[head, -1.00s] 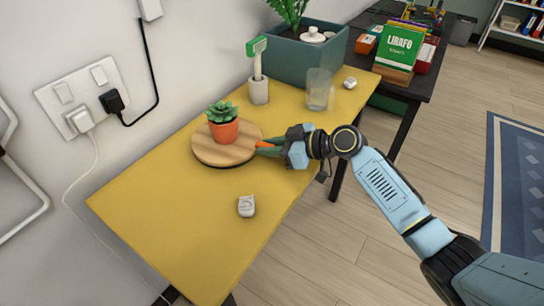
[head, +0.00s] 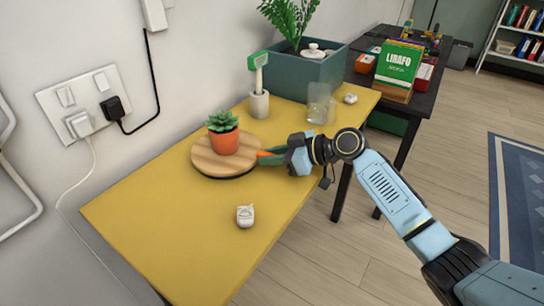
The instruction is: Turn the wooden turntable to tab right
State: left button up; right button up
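The round wooden turntable (head: 204,162) lies on the yellow table near the wall. A succulent in an orange pot (head: 226,142) stands on it. An orange tab (head: 264,154) shows at the turntable's right edge, partly covered by my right gripper (head: 268,156). The gripper's dark green fingers are at the tab, one on each side as far as I can see. The gap between them is too small to tell whether they are shut on it. My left gripper is not in view.
A small white object (head: 245,216) sits on the yellow table (head: 170,225) in front of the turntable. A grey cup (head: 259,104) with a green-headed tool, a clear glass (head: 318,108) and a teal planter (head: 300,74) stand behind. The table's front left is clear.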

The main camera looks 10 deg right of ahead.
jog(key=o, duration=0.5)
jog(key=shift+f, duration=0.1)
jog(key=shift+c, duration=0.2)
jog(key=shift+s+d, duration=0.1)
jog(key=shift+d, duration=0.05)
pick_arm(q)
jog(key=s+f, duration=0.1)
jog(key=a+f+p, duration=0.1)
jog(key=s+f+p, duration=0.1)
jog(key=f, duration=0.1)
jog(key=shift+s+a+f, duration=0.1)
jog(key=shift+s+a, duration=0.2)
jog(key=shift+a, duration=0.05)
pick_arm(e)
jog(key=v, duration=1.3)
